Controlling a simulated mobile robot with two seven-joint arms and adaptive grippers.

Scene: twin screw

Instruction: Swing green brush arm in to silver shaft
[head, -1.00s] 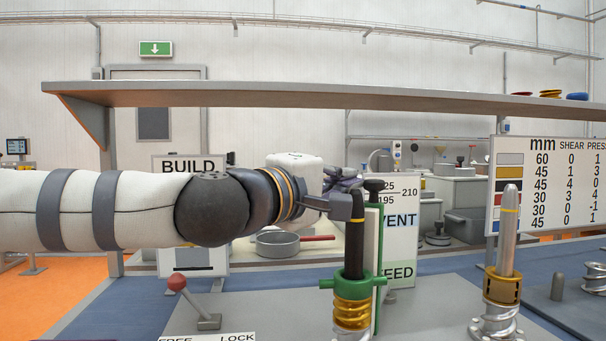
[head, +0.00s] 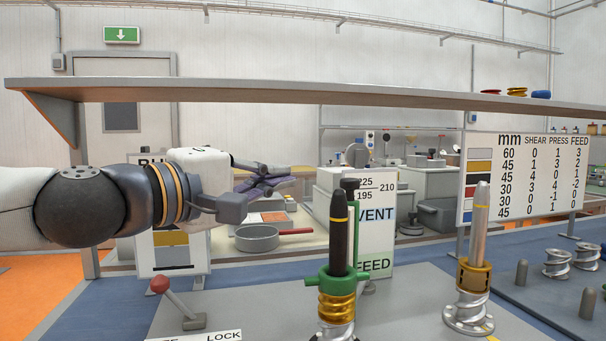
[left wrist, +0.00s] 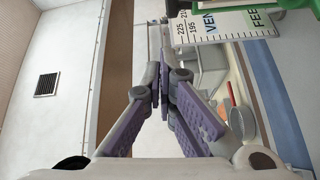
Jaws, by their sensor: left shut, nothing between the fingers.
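The green brush arm (head: 355,232) is an upright green post with a black knob, just behind and right of the black shaft (head: 339,238). A green collar (head: 318,281) sits around that shaft above gold screw pieces. The silver shaft (head: 479,232) stands upright to the right, with a yellow band and a brass collar low down; a clear gap separates it from the green arm. My left gripper (head: 288,178) is shut and empty, left of the green arm and apart from it. Its purple-padded fingers (left wrist: 163,92) meet in the left wrist view. My right gripper is not in view.
A FEED/VENT scale board (head: 378,240) stands behind the green arm. A red-knobbed lever (head: 172,298) stands front left. A table of numbers (head: 520,178) and loose screw pieces (head: 558,262) are at the right. A long shelf (head: 300,92) spans above.

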